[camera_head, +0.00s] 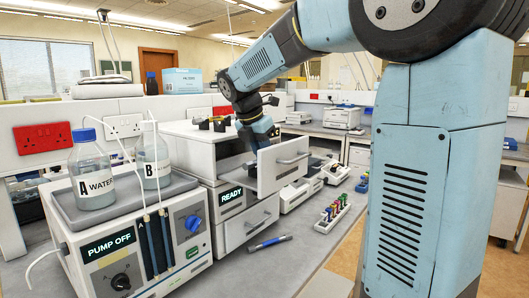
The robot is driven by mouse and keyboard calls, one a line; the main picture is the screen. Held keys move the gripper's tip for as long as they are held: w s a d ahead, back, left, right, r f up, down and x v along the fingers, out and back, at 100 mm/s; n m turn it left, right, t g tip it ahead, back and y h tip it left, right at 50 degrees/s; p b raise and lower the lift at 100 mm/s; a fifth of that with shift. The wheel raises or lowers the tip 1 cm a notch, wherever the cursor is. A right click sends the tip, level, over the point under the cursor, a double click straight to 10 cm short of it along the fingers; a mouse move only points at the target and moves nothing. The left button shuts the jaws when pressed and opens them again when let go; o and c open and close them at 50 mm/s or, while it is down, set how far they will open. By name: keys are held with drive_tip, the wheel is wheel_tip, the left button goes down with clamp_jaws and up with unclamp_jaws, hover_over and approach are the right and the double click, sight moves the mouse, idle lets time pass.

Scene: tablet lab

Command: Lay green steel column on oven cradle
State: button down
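The oven is a white box with a green READY display (231,195). Its upper drawer (283,165) is pulled out toward the front right. My gripper (251,145) reaches down behind the front panel of this drawer. Its fingers are hidden or too small to make out, so I cannot tell whether they hold anything. The oven cradle is not visible; the drawer front hides most of the inside. I cannot clearly pick out the green steel column.
A pump unit (130,240) with PUMP OFF on its display and two water bottles (92,172) stands at the left. A white rack (333,214) of several colour-capped pieces stands right of the oven. A lower drawer (252,222) appears shut. The front bench is mostly clear.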

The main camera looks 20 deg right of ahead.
idle(0.3)
drive_tip(key=c, duration=1)
unclamp_jaws()
drive_tip(key=shift+o, duration=0.2)
